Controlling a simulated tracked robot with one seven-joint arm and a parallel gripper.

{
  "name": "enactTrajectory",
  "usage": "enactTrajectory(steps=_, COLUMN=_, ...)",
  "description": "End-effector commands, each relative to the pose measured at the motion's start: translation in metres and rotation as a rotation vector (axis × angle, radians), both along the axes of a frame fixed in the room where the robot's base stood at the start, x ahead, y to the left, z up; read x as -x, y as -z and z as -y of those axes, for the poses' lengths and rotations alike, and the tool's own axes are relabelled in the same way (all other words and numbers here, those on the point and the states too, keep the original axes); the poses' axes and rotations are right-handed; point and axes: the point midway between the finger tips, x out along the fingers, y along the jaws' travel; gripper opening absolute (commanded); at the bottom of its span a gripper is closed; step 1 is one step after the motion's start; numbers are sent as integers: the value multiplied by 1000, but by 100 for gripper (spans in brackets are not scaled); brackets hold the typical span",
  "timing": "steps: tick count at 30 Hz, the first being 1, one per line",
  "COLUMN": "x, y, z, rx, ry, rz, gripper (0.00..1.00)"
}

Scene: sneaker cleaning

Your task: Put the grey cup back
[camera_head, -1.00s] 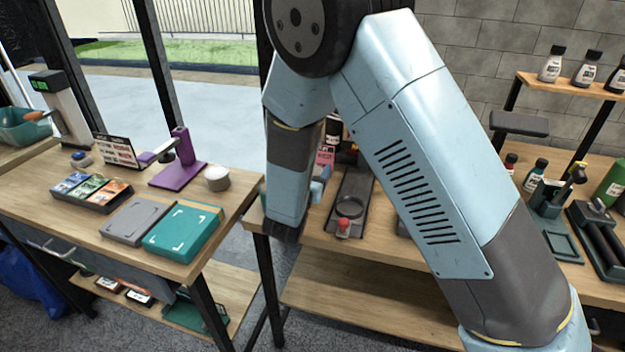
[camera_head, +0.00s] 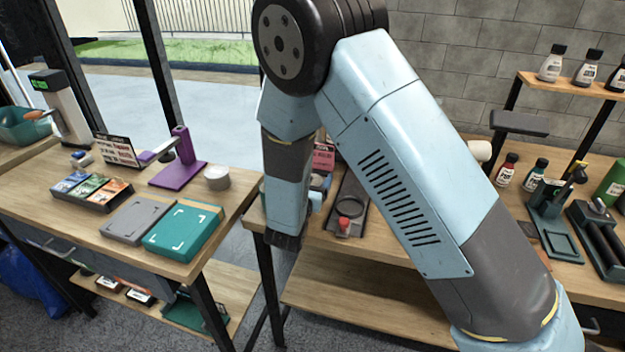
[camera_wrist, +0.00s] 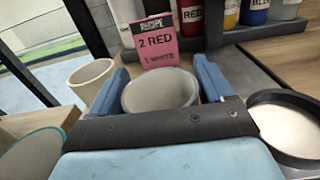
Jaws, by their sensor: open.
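A pale grey cup (camera_wrist: 160,92) stands upright in the middle of the wrist view, open side up. My gripper (camera_wrist: 160,82) is open, with one blue finger on each side of the cup; I cannot tell whether either finger touches it. The gripper's dark front edge hides the cup's lower part. A cream cup (camera_wrist: 92,78) stands to the left, outside the fingers. In the head view my arm hides most of the gripper and the grey cup cannot be made out.
A pink recipe card (camera_wrist: 156,42) reading "2 RED, 1 WHITE" stands behind the cup. Several paint bottles (camera_wrist: 225,14) stand in a dark rack behind. A round black dish with white contents (camera_wrist: 282,128) is close on the right. The left table (camera_head: 235,205) holds several items.

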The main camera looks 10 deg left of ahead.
Motion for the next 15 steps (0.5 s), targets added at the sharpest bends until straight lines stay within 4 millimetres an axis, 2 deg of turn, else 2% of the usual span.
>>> enactTrajectory(steps=5, x=10, y=-1, z=-1, rx=0, ry=-1, rz=-1, gripper=80)
enactTrajectory(steps=15, x=72, y=-1, z=-6, rx=0, ry=-2, rz=-1, gripper=80)
